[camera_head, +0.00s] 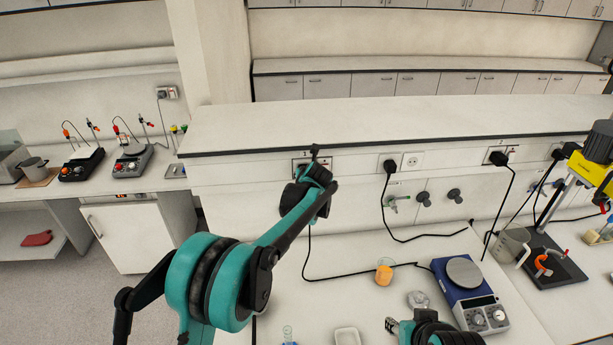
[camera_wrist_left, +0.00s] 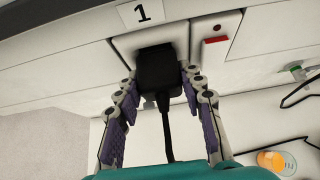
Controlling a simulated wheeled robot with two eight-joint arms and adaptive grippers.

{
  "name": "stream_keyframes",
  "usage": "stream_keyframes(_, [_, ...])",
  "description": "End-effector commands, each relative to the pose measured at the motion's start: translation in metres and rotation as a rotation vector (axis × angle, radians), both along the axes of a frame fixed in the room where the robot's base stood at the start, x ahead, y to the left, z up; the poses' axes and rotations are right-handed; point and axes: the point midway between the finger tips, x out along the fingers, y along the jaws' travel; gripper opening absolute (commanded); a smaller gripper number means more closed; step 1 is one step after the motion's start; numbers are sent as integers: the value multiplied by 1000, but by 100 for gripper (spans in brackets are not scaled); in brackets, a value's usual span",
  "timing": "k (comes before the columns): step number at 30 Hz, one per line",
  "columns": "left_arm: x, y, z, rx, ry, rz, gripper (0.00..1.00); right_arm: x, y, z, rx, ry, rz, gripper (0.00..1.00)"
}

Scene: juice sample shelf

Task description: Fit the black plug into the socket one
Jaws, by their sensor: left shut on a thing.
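The black plug (camera_wrist_left: 160,72) is at socket one (camera_wrist_left: 207,28), under the label "1", in the left wrist view. It covers the outlet face, so I cannot tell whether it is fully seated. Its cord hangs straight down. My left gripper (camera_wrist_left: 160,82) is shut on the plug, with one purple-padded finger on each side. In the head view, my left gripper (camera_head: 316,172) is at socket one (camera_head: 325,161) and hides most of the plug. My right gripper (camera_head: 391,325) is at the bottom edge, and its jaw state is unclear.
A second black plug (camera_head: 389,166) sits in the middle wall outlet and another (camera_head: 497,158) in socket two. A black cord (camera_head: 350,277) runs across the bench to the blue hotplate (camera_head: 470,296). An orange-filled beaker (camera_head: 384,274) stands nearby. A shelf top overhangs the sockets.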

Motion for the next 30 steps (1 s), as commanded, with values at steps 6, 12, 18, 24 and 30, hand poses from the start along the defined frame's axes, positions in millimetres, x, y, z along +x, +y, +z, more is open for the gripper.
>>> stream_keyframes(6, [0,0,0,0,0,0,63,0,0,0,0,0,0,40])
stream_keyframes(12, [0,0,0,0,0,0,63,0,0,0,0,0,0,40])
stream_keyframes(18, [-13,-3,9,0,0,-1,63,0,0,0,0,0,0,40])
stream_keyframes(24, [-48,-10,33,1,0,-2,63,0,0,0,0,0,0,40])
stream_keyframes(30, [-80,-16,55,0,0,-1,63,0,0,0,0,0,0,40])
